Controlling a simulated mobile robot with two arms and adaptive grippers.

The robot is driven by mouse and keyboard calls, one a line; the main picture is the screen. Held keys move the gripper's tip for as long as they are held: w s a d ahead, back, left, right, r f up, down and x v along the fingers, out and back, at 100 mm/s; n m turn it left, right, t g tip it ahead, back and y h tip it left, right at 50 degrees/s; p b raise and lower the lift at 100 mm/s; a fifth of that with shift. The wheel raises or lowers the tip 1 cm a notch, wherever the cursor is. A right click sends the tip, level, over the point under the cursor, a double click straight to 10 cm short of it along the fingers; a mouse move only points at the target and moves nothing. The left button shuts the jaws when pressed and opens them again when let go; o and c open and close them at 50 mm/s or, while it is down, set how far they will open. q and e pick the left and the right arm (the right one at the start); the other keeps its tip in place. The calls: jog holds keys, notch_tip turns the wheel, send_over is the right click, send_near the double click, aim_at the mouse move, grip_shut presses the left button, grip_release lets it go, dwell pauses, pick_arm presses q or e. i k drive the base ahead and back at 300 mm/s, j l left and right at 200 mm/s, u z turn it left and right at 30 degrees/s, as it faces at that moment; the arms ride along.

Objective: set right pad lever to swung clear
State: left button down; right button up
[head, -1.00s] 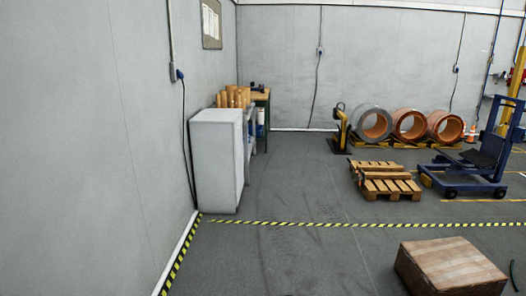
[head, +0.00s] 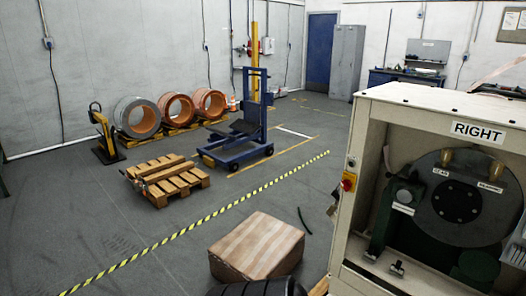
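A cream machine cabinet marked RIGHT (head: 478,132) stands at the right of the head view. In its open front is a dark round plate (head: 458,200) with two small brass-coloured parts and small labels, too small to read surely. A dark green mechanism with a round knob (head: 404,196) sits at the plate's left. I cannot tell which part is the pad lever or how it is set. Neither of my grippers is in view.
A brown box (head: 257,247) lies on the floor left of the cabinet. Beyond the striped floor line stand a wooden pallet (head: 168,180), a blue lift truck (head: 240,135) and copper coils (head: 178,108).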

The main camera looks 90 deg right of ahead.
aim_at(388, 175)
jog(key=l+z, duration=0.25)
jog(key=z, duration=0.2)
jog(key=l+z, duration=0.25)
jog(key=z, duration=0.2)
jog(key=l+z, duration=0.25)
jog(key=z, duration=0.2)
jog(key=i+l+z, duration=0.1)
jog(key=z, duration=0.4)
jog(key=i+l+z, duration=0.15)
jog(key=z, duration=0.3)
jog(key=l+z, duration=0.15)
jog(key=z, duration=0.35)
jog(key=i+l+z, duration=0.1)
jog(key=z, duration=0.35)
jog(key=i+l+z, duration=0.1)
jog(key=z, duration=0.4)
